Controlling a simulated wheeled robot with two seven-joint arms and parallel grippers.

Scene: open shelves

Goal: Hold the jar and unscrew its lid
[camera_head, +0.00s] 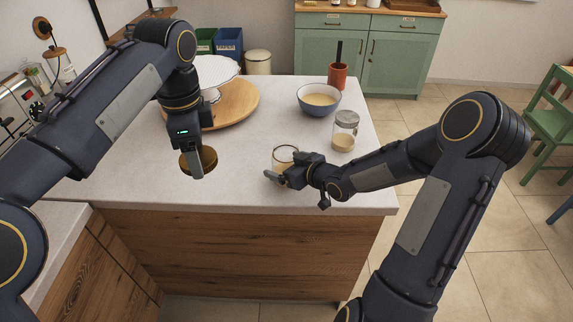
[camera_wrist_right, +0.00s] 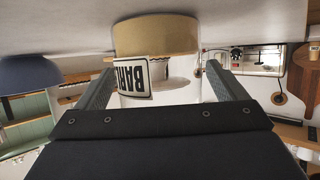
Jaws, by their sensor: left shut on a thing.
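The open glass jar (camera_head: 285,154) stands upright on the counter, its rim bare. In the right wrist view the jar (camera_wrist_right: 155,37) appears upside down, with beige contents and a "BARL…" label. My right gripper (camera_head: 276,177) is at the jar's near side. Its two fingers (camera_wrist_right: 158,75) lie along both sides of the glass, very close to it; I cannot tell whether they press on it. My left gripper (camera_head: 198,174) is shut on a brown round lid (camera_head: 209,157), left of the jar and apart from it. The gripper hides part of the lid.
A lidded jar (camera_head: 344,140) and a blue bowl (camera_head: 319,109) stand behind and right of the open jar. A round wooden board (camera_head: 240,104) with a white stand is at the back left. The counter's front edge is close; the counter front left is clear.

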